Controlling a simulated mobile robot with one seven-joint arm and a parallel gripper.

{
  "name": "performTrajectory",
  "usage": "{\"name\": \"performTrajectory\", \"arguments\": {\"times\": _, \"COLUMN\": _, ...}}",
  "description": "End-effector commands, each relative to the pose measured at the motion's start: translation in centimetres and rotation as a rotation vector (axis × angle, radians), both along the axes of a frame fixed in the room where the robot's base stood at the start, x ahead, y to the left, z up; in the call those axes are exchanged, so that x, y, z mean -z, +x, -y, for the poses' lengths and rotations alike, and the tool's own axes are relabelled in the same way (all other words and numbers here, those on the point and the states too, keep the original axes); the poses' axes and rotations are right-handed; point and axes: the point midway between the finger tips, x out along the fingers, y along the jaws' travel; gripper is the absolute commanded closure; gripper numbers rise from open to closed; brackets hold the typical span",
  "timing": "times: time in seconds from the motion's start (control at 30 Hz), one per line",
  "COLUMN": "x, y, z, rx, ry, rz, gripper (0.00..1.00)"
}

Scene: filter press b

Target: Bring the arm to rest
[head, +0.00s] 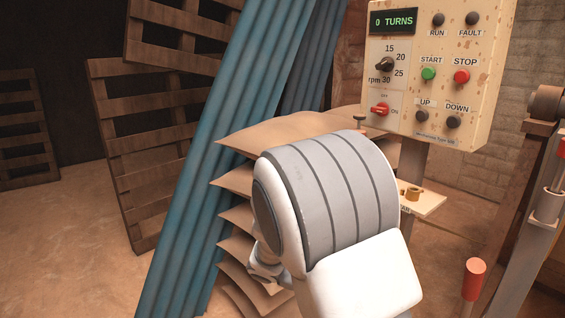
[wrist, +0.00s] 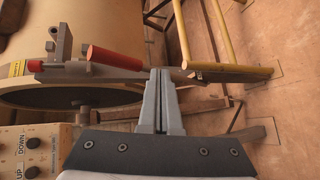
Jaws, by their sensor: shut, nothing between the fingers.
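My gripper (wrist: 160,72) shows in the wrist view with its two grey fingers together and nothing between them. Its fingertips appear over a grey metal bar, to the right of a red handle (wrist: 115,57); I cannot tell whether they touch it. In the head view my grey and white arm fills the lower middle, and my gripper cannot be made out there.
A rusty control panel (head: 484,88) reading 0 TURNS stands behind my arm; part of it shows in the wrist view. Stacked brown sacks (head: 285,132) and blue corrugated sheets (head: 205,140) are left of my arm. A red-handled lever (head: 474,279) is at right. Yellow rails (wrist: 183,35) stand beyond my fingertips.

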Motion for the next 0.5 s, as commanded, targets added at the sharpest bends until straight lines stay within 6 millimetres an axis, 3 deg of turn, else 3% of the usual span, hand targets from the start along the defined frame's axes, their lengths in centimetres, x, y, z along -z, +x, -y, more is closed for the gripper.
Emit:
{"name": "performTrajectory", "arguments": {"times": 0.2, "x": -0.8, "y": -3.8, "z": 0.9, "rx": 0.061, "ry": 0.339, "rz": 0.004, "gripper": 1.0}}
{"name": "performTrajectory", "arguments": {"times": 0.5, "x": -2.2, "y": -7.7, "z": -0.2, "rx": 0.024, "ry": 0.745, "rz": 0.099, "gripper": 1.0}}
